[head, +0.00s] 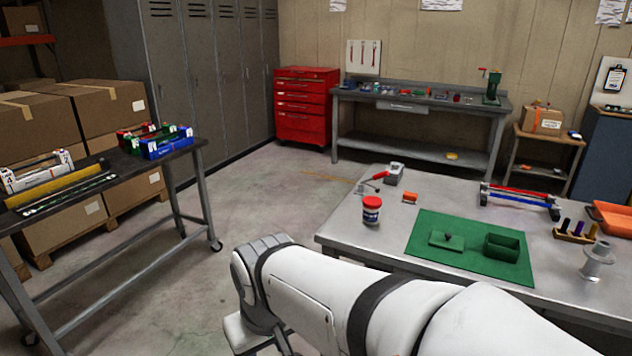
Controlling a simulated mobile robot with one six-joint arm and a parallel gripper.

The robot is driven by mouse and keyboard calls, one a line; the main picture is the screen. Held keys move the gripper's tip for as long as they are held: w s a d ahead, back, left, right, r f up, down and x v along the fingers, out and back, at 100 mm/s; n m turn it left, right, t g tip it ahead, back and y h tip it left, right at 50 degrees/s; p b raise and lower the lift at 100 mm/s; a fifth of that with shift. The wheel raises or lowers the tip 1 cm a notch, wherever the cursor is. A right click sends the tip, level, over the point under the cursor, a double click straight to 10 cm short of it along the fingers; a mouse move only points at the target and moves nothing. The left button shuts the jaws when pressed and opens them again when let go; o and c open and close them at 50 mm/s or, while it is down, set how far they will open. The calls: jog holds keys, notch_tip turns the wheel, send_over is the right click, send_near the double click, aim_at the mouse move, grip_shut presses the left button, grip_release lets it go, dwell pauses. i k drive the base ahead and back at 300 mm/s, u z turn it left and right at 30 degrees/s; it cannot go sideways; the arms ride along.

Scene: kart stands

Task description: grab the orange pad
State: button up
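A small orange pad (409,197) lies on the grey metal table at the right, near its back left part. It is just right of a red-and-blue jar and in front of a grey device with a red lever. My white arm reaches across the bottom of the head view from the right, and its links stand in front of the table's near edge. My gripper's fingers do not show; the arm's far end runs out at the bottom of the picture.
The metal table (455,190) also holds the jar (371,211), the lever device (393,174), a green mat (428,226) with a green lid and box, a red-and-blue rail frame (520,197), a peg rack (575,234) and an orange tray (609,219). Open floor lies left of it.

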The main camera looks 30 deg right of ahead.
aim_at(409, 198)
jog(key=z, duration=0.7)
jog(key=i, duration=1.15)
jog(key=z, duration=0.85)
jog(key=i, duration=0.3)
jog(key=z, duration=0.3)
jog(key=k, duration=0.75)
jog(key=z, duration=0.2)
jog(key=i, duration=0.8)
jog(key=u, duration=0.05)
